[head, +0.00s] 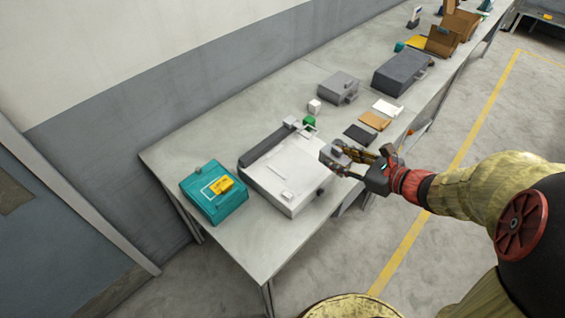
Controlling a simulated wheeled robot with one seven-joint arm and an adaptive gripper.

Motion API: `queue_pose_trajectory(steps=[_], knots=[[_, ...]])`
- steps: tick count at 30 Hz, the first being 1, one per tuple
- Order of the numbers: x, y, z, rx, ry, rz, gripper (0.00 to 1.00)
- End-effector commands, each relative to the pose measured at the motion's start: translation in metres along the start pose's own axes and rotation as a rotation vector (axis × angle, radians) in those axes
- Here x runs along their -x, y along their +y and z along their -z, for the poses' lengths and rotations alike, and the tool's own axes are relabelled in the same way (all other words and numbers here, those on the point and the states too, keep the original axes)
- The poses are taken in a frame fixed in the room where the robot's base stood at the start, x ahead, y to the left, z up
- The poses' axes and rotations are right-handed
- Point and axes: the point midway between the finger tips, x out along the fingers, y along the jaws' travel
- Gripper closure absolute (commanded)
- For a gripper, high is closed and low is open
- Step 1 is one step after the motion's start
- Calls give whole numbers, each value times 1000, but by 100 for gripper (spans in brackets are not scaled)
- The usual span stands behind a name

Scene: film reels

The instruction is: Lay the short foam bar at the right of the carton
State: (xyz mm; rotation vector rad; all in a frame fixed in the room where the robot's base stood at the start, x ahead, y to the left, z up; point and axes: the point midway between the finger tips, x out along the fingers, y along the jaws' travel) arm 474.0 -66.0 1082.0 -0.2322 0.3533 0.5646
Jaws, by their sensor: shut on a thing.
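A white box (283,186), which I take to be the carton, sits on the near part of the long grey bench. A long dark grey bar (268,147) lies along its back left edge. My gripper (335,157) is over the box's right end, near the bench's front edge. It is shut on a small grey piece (328,155), which may be the short foam bar. The fingers partly hide this piece, and I cannot tell whether it touches the box.
A teal box (215,208) with a yellow item (221,185) stands left of the white box. A green piece (309,122), a small white block (314,106), a grey box (339,87) and flat dark, orange and white pieces lie beyond. The near bench corner is clear.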

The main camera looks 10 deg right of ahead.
Motion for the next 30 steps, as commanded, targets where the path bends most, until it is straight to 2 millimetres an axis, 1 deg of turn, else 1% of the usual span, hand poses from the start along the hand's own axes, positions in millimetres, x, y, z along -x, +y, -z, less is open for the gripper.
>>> queue_pose_trajectory(steps=[4,6,8,11,20,21,24,27,30], knots=[[0,17,-4,18,-8,-52,93],[-4,22,-5,23,-9,-70,93],[-10,22,-6,20,-10,-75,93],[-31,19,-3,16,-10,-77,93],[-104,4,2,15,-9,-75,94],[-112,3,9,12,-8,-75,94],[-131,1,20,12,-8,-74,94],[-144,-1,27,13,-8,-72,94],[-152,-3,29,14,-10,-70,94]])
